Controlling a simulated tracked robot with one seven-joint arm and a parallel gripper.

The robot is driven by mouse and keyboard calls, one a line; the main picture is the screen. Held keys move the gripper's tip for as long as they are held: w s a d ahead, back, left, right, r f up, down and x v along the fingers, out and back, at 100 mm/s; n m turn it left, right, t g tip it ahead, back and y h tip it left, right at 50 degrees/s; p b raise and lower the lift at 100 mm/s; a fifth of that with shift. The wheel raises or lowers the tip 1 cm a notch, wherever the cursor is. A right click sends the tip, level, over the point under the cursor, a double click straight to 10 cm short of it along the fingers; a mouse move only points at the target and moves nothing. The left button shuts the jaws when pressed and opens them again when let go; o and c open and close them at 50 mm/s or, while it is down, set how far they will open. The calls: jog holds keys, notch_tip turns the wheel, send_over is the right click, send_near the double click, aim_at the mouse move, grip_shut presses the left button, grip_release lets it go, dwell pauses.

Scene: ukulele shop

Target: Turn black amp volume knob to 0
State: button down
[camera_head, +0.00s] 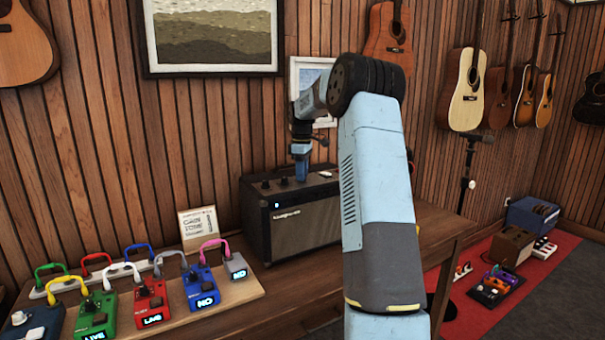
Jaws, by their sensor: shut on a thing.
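The black amp (258,228) stands on the wooden table, with a grille front and a small lit light at its upper left. Small dark knobs (284,181) sit in a row on its top panel; their markings are too small to read. My gripper (301,178) points down over the top panel, its blue fingers shut on a knob that they mostly hide. I cannot tell the angle of that knob. My arm covers the amp's right end.
Several coloured pedals (151,302) with cables sit on a board on the table (285,290), left of the amp. A small sign (198,228) stands behind them. Guitars (467,90) and a framed picture (212,38) hang on the plank wall. More amps (533,216) stand at the right.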

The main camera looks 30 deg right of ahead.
dwell(0.4)
jog(key=shift+d, duration=0.1)
jog(key=c, duration=0.8)
grip_release()
jog(key=shift+c, duration=0.2)
jog(key=shift+r, duration=0.1)
notch_tip(320, 180, up, 14)
jog(key=shift+f, duration=0.25)
